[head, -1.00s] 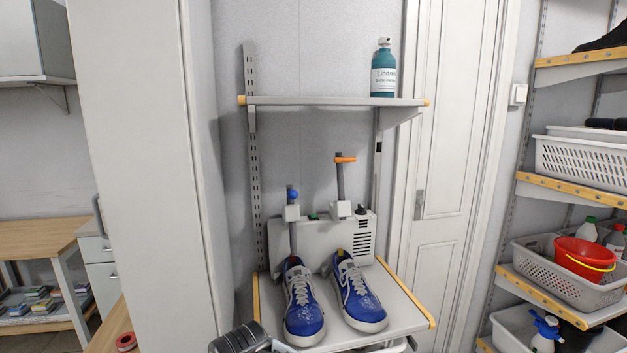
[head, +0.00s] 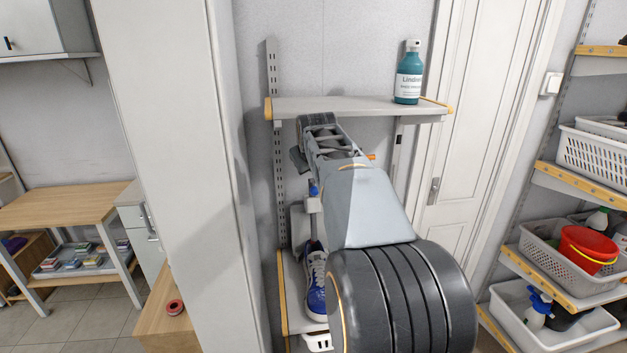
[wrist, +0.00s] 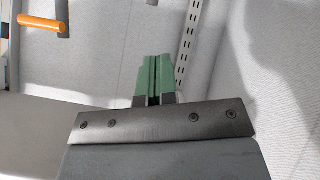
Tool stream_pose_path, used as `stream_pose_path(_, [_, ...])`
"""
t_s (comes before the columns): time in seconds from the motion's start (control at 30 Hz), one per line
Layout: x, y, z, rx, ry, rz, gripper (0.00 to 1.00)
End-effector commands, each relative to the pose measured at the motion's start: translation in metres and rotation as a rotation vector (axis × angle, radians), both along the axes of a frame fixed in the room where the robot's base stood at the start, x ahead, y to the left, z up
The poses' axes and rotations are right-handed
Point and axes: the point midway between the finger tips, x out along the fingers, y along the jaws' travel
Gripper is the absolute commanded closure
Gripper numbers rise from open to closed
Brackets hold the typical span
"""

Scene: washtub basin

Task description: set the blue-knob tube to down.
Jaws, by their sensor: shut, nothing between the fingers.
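The blue-knob tube (head: 313,189) stands upright with its knob at the top, on the left side of the shoe dryer in the head view. Its lower part is partly covered by a grey block. The orange-knob tube (head: 371,157) is mostly hidden behind my arm; its orange knob also shows at the top left of the wrist view (wrist: 42,23). My gripper (wrist: 154,65) is shut and empty, with its green fingers together. In the head view its wrist end is above the blue knob, just below the upper shelf, and the fingertips are hidden. The blue knob is not in the wrist view.
The upper shelf (head: 350,106) carries a teal bottle (head: 408,75). A blue shoe (head: 316,285) sits below on the lower shelf; my arm hides the other shoe and most of the dryer. A tall white cabinet (head: 165,150) stands close on the left.

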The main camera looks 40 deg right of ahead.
Motion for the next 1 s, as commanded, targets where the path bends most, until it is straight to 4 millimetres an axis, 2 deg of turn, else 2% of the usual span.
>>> stream_pose_path(0.4, [0.05,-0.028,-0.051,0.004,0.005,-0.001,1.0])
stream_pose_path(0.7, [0.048,-0.039,-0.082,0.003,0.002,-0.002,1.0])
stream_pose_path(1.0, [0.048,-0.041,-0.09,0.002,-0.001,-0.001,1.0])
